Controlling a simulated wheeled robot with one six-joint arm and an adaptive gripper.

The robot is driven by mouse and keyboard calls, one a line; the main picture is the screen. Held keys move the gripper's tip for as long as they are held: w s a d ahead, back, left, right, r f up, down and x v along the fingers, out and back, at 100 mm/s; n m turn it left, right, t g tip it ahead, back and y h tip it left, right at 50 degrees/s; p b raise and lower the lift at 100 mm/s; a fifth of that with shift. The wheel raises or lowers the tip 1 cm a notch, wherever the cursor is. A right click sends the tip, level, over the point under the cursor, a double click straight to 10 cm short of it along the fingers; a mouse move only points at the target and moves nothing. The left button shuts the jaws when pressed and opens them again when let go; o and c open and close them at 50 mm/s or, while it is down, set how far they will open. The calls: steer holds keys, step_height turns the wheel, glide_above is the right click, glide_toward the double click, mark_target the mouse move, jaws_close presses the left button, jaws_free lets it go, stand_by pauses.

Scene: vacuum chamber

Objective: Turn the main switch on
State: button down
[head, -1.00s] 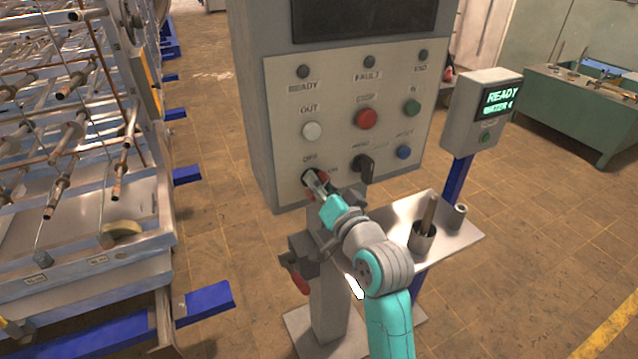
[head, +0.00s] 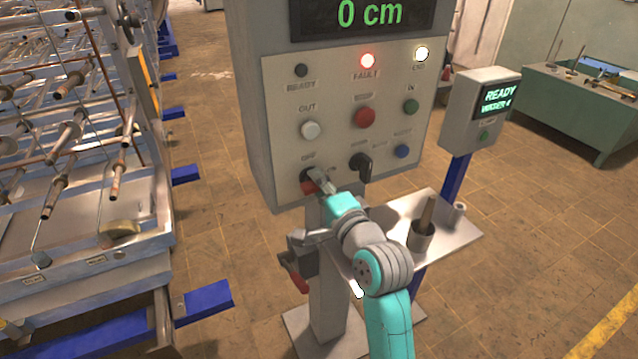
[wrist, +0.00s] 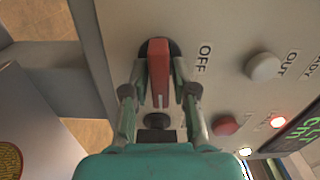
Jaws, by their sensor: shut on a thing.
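The main switch (head: 309,186) is the red handle at the lower left of the control panel, below the OFF label. In the wrist view its red handle (wrist: 158,60) stands on a dark round base. That handle lies crosswise to the panel's upright direction. My gripper (head: 318,184) is at the switch, and its fingers partly hide it in the head view. In the wrist view the fingers of my gripper (wrist: 159,95) are on both sides of the handle, shut on it.
The panel display (head: 368,14) reads "0 cm". The FAULT lamp (head: 367,61) glows red and the lamp at the upper right (head: 421,54) glows white. A black selector (head: 361,167) is just right of the switch. A small metal shelf (head: 455,238) holds a cup.

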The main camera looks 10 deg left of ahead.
steer(key=shift+f+m, duration=0.1)
steer(key=shift+m, duration=0.5)
steer(key=c, duration=1.1)
jaws_free()
steer(key=v, duration=1.2)
